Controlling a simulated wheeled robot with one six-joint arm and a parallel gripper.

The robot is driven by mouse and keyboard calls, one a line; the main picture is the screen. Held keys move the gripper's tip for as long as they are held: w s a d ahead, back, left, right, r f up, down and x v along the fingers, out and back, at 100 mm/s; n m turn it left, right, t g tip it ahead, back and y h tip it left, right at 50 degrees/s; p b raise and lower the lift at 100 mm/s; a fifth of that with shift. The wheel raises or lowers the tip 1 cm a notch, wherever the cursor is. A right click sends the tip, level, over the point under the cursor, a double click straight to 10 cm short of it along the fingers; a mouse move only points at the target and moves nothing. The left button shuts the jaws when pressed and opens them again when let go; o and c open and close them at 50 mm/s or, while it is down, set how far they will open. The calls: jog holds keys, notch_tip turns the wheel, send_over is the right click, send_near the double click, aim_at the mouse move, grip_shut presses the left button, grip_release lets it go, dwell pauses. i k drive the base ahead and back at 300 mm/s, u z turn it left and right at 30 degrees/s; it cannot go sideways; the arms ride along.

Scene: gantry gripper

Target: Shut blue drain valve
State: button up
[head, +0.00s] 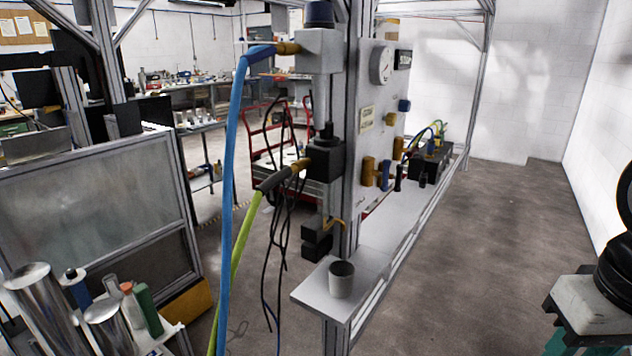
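A panel (377,119) on the gantry frame carries several small valves. A blue handle (385,174) stands upright beside a brass fitting (369,171) low on the panel. A second blue part (404,105) sits higher, near the panel's right edge. I cannot tell which of the two is the drain valve, nor whether either is open or shut. A round gauge (381,66) and a dark display (403,59) are at the panel's top. My gripper does not show in the head view.
A blue hose (227,180) and a green hose (243,233) hang left of the gantry post. Metal cylinders (42,300) crowd the lower left. The floor (490,240) right of the gantry is clear.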

aim_at(384, 187)
jog(key=z, duration=0.3)
jog(key=k, duration=1.3)
jog(key=z, duration=0.8)
jog(key=i, duration=1.55)
jog(key=u, duration=1.25)
jog(key=i, duration=0.65)
jog(key=u, duration=0.65)
